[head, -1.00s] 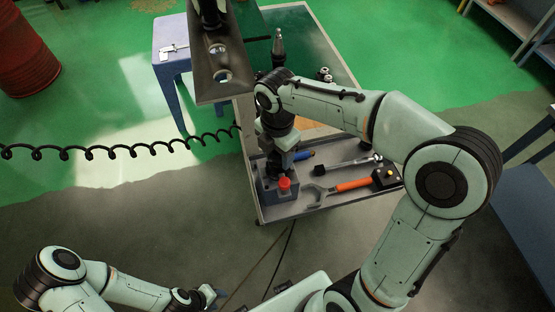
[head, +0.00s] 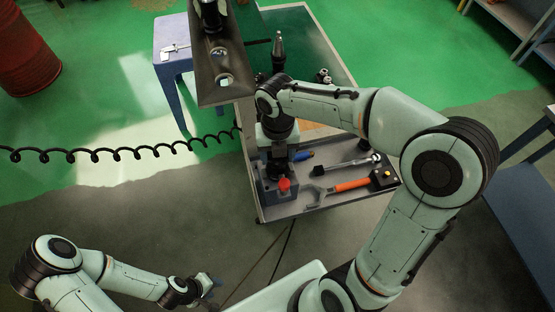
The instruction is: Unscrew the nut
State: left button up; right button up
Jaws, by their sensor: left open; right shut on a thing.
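My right gripper (head: 278,164) points down over the grey-blue fixture block (head: 268,193) on the cart's front left corner. It is shut on a dark part standing in the block, which appears to be the nut on its holder. The hand and fingers hide most of this part, so thread and contact cannot be seen. A red button (head: 284,185) sits on the block's front. My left gripper (head: 211,283) is open and empty, low over the floor at the bottom, well away from the cart.
A grey machine part (head: 228,85) hangs behind. A tapered holder (head: 279,50) stands at the back. A coiled cable (head: 115,153) crosses left.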

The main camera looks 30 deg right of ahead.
jog(key=shift+n, duration=0.8)
jog(key=o, duration=1.5)
